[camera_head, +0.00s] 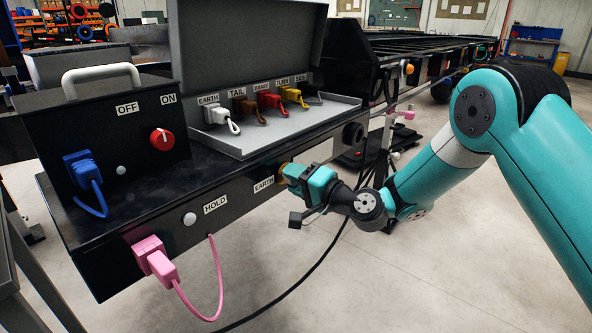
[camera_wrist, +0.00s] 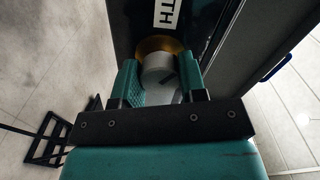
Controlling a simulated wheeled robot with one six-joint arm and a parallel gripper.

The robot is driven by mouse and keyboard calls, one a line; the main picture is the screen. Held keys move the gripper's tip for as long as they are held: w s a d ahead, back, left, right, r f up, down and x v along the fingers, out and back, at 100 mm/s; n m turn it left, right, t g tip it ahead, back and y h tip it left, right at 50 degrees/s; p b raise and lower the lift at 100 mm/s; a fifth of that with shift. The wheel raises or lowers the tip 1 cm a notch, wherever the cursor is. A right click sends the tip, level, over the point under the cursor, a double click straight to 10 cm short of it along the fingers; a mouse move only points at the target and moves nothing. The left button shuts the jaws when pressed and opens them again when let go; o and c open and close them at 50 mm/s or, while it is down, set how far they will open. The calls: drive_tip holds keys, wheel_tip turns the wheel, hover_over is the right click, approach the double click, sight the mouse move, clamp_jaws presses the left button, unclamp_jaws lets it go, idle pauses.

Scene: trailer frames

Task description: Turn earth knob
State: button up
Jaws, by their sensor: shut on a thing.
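The earth knob is a round white knob with a grey mark on its face and a yellow ring behind it. In the wrist view the knob (camera_wrist: 158,68) sits between the two teal fingers of my gripper (camera_wrist: 160,82), which is shut on it. In the head view my gripper (camera_head: 290,175) is at the dark front panel beside the EARTH label (camera_head: 264,184). There it covers most of the knob, and only a bit of the yellow ring (camera_head: 283,168) shows.
Left on the panel are a HOLD label (camera_head: 215,204), a white button (camera_head: 190,219) and a pink plug (camera_head: 155,260) with a hanging cord. Above are a red ON/OFF switch (camera_head: 162,138), a blue plug (camera_head: 83,172) and a grey tray (camera_head: 240,145) with several coloured plugs. The floor in front is mostly clear.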

drive_tip(key=m+p, duration=0.4)
drive_tip(key=m, duration=0.1)
drive_tip(key=shift+r+m, duration=0.2)
drive_tip(key=shift+m, duration=0.1)
drive_tip(key=m+p, duration=0.4)
drive_tip(key=shift+f+m, duration=0.15)
drive_tip(key=shift+m, duration=0.25)
drive_tip(key=o, duration=0.9)
drive_tip(key=b+v, duration=1.7)
drive_tip(key=b, duration=0.1)
drive_tip(key=shift+s+d, duration=0.2)
drive_tip(key=shift+s, duration=0.05)
